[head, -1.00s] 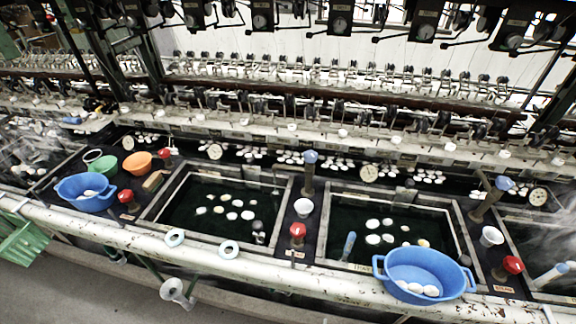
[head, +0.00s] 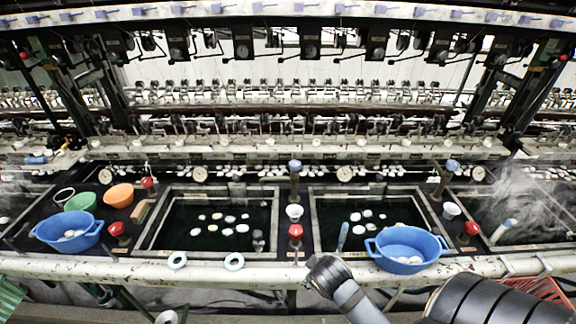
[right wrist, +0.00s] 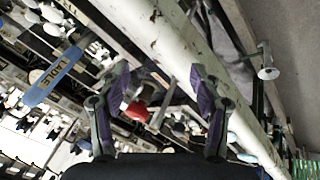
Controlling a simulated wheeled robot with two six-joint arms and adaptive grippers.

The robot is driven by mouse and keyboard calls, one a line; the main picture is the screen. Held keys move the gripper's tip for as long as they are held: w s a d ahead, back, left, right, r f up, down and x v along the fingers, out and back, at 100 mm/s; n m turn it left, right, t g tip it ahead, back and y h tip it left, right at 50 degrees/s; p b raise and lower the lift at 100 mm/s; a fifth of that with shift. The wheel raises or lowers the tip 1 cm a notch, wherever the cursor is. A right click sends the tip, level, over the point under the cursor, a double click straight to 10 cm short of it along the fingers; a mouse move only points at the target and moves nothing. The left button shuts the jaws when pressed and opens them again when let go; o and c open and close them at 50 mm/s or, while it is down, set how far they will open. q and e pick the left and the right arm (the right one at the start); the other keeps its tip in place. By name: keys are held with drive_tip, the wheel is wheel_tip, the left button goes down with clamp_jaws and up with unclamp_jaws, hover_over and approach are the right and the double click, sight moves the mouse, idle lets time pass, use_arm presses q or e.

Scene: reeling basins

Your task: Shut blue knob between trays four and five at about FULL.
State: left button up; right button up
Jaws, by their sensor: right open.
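Two blue knobs on posts show in the head view, one (head: 295,166) between the two middle dark water trays and one (head: 452,165) between the right-middle tray and the steaming right tray. Tray numbers are not legible, so I cannot tell which knob is between four and five. My right arm comes in at the bottom; its fingers are not clear there. In the right wrist view my right gripper (right wrist: 160,97) is open and empty, with a red knob (right wrist: 137,110) showing beyond and between its fingers. My left gripper is out of view.
Red knobs (head: 295,231) (head: 472,228) and white cups (head: 294,211) stand near the posts. Steam rises at right.

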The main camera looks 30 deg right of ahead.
drive_tip(key=w+d+n+h, duration=0.1)
drive_tip(key=w+d, duration=0.1)
drive_tip(key=w+d+r+n+t+h, duration=0.1)
drive_tip(key=d, duration=0.1)
drive_tip(key=w+d+n+t, duration=0.1)
drive_tip(key=w+d, duration=0.1)
drive_tip(key=d, duration=0.1)
drive_tip(key=shift+w+r+n+h, duration=0.25)
drive_tip(key=shift+w+n+h, duration=0.1)
drive_tip(key=shift+n+h, duration=0.05)
drive_tip(key=w+d+r+n+t+h, duration=0.2)
drive_tip(key=w+d+r+n+t, duration=0.25)
drive_tip(key=w+n, duration=0.25)
drive_tip(key=n+t+y, duration=0.6)
drive_tip(key=n, duration=1.5)
approach(298, 168)
drive_tip(key=w, duration=0.8)
drive_tip(key=w+d, duration=0.1)
drive_tip(key=w, duration=0.1)
drive_tip(key=shift+w+b, duration=0.4)
drive_tip(key=shift+w+r, duration=0.15)
drive_tip(key=shift+w, duration=0.4)
drive_tip(key=shift+d, duration=0.1)
drive_tip(key=shift+c, duration=0.2)
